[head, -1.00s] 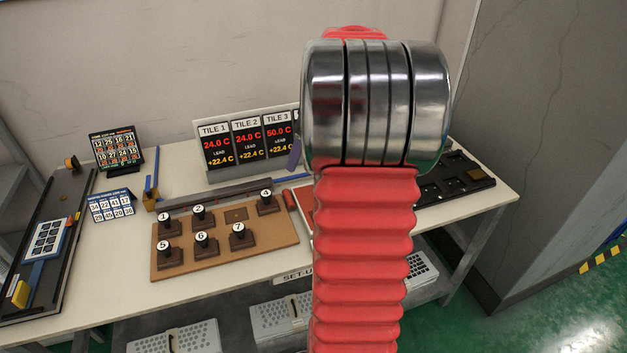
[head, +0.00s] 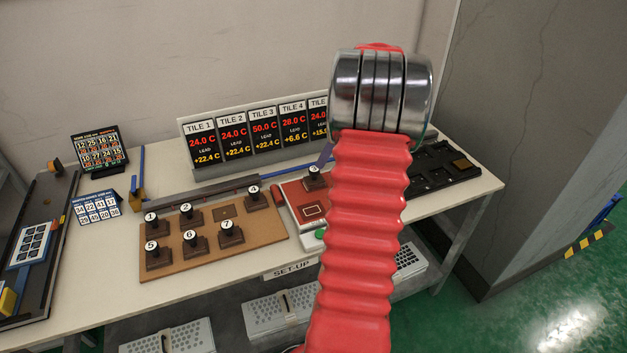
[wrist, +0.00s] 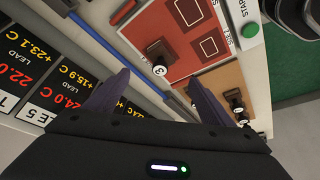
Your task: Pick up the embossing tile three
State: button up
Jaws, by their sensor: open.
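Embossing tile three is a dark brown block with a round white label marked 3. In the wrist view, tile three (wrist: 160,52) stands on a red plate (wrist: 185,22) just beyond the fingertips. In the head view, tile three (head: 315,172) shows on the red plate's back part, partly hidden by my arm. My gripper (wrist: 158,78) is open and empty, its two purple fingers spread with the tile ahead between them. In the head view my arm hides most of the gripper.
A row of temperature displays (head: 262,130) stands behind. A green button (head: 320,233) is at the plate's front. A black tray (head: 432,172) lies right of my arm.

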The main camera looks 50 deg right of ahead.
aim_at(317, 170)
jog(key=x, duration=0.7)
jog(key=shift+w+f, duration=0.1)
jog(key=shift+f, duration=0.05)
jog(key=shift+f, duration=0.1)
jog(key=shift+x, duration=2.55)
jog(key=shift+a, duration=0.1)
jog(key=shift+c, duration=0.5)
jog(key=c, duration=1.5)
jog(key=shift+o, duration=0.2)
notch_tip(317, 170, up, 10)
jog(key=shift+r, duration=0.1)
